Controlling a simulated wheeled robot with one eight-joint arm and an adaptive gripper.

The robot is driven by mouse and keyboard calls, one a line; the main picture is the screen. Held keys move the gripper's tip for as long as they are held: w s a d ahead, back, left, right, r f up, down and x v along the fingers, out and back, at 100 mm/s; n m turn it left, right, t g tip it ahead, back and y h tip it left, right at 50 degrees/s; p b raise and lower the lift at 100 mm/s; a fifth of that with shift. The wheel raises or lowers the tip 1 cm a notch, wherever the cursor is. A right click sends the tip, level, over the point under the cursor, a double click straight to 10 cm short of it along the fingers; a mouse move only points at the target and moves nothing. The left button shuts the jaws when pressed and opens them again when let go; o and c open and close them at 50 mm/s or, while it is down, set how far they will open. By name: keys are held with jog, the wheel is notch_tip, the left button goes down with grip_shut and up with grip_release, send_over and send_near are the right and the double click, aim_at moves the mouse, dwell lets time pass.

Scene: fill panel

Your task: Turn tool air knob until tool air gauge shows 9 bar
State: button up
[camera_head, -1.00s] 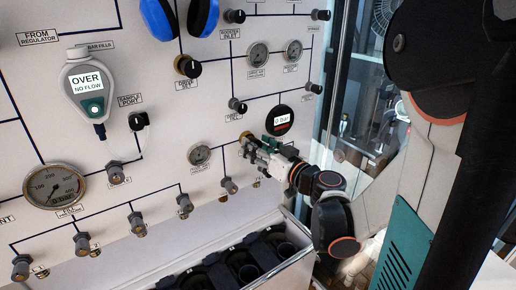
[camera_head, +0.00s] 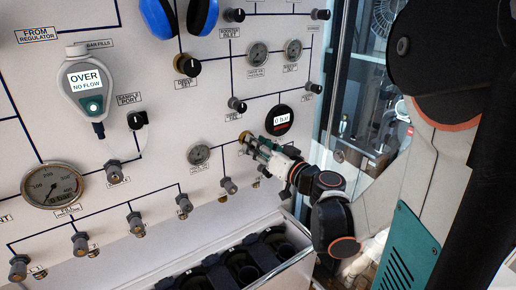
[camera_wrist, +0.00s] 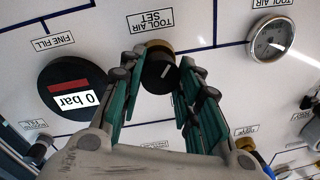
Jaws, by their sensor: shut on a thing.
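The tool air knob (camera_wrist: 158,72) is black with a white mark and a brass collar, beside its TOOL AIR SET label in the wrist view. My gripper (camera_wrist: 160,82) has its teal fingers on both sides of the knob and is shut on it. In the head view my gripper (camera_head: 254,146) is at the panel and mostly hides the knob. The tool air gauge (camera_wrist: 271,38) is a round dial at the upper right of the wrist view; it also shows left of my gripper in the head view (camera_head: 199,155). Its needle reading is too small to tell.
A round black digital display (camera_head: 279,120) reads 0 bar, close to my gripper; it also shows in the wrist view (camera_wrist: 73,92). Several other knobs and valves surround the spot. An open bin (camera_head: 300,245) with dark round openings lies below the panel.

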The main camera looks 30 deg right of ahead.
jog(key=o, duration=1.1)
jog(key=shift+s+d, duration=0.2)
jog(key=shift+s, duration=1.7)
jog(key=shift+s+d, duration=0.2)
jog(key=shift+s, duration=1.65)
jog(key=shift+c, duration=0.2)
